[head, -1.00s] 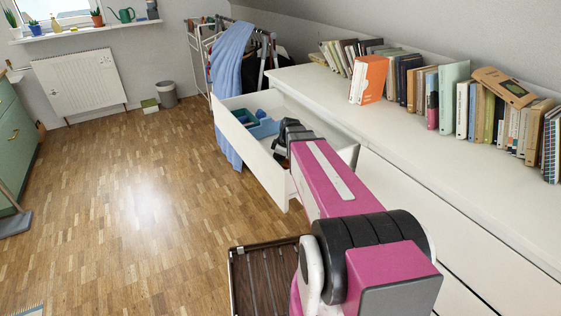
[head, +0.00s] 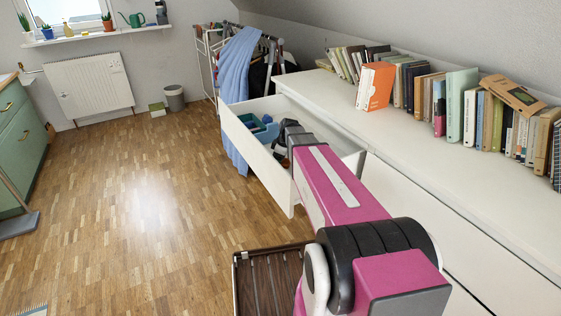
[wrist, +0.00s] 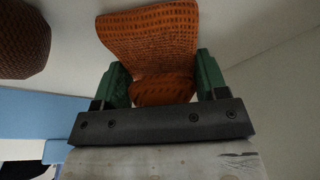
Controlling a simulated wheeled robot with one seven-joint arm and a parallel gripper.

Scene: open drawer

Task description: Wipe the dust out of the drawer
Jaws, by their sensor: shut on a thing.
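My gripper (wrist: 163,72) has green fingers and is shut on an orange-brown textured cloth (wrist: 150,35), which spreads out beyond the fingertips. In the wrist view the cloth is over a pale surface, apparently the drawer's inside; I cannot tell whether it touches. The white drawer (head: 252,150) stands open in the head view, and my arm reaches into it from the front right. My fingers and the cloth are hidden there. No dust can be made out clearly.
A blue tray (head: 266,131) lies in the drawer's far-left part; a blue edge (wrist: 40,115) shows in the wrist view. A dark brown textured thing (wrist: 22,40) is at upper left there. Books (head: 455,105) line the white dresser top (head: 410,140). A light-blue cloth (head: 237,65) hangs behind the drawer.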

